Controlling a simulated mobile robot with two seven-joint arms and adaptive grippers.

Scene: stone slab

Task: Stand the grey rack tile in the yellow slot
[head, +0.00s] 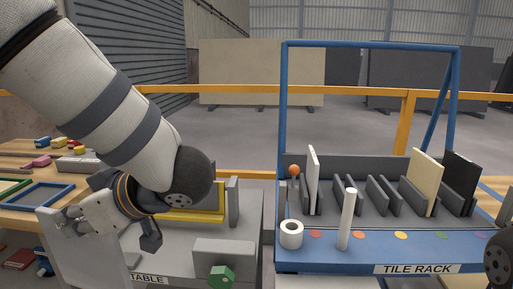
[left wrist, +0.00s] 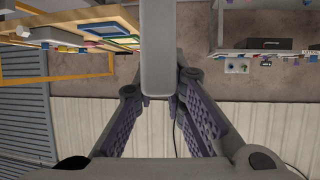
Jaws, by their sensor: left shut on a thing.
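My left gripper (head: 80,222) is shut on a light grey tile (head: 88,252), at the left of the head view, left of the TABLE stand. The tile hangs below the gripper, and part of it hides behind the fingers. In the left wrist view the tile (left wrist: 157,50) shows as a narrow grey slab between the purple-padded fingers (left wrist: 160,92). The blue tile rack (head: 335,262) stands to the right, well apart from the tile. Its yellow dot (head: 400,236) is on the front ledge, and the dividers (head: 385,197) behind it have an empty gap.
A white tile (head: 313,180), a cream tile (head: 425,180) and a black tile (head: 460,180) stand in the rack. A white post (head: 347,222) and a white roll (head: 291,235) are on its ledge. A yellow piece (head: 195,216) and a green nut (head: 222,277) are by the TABLE stand.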

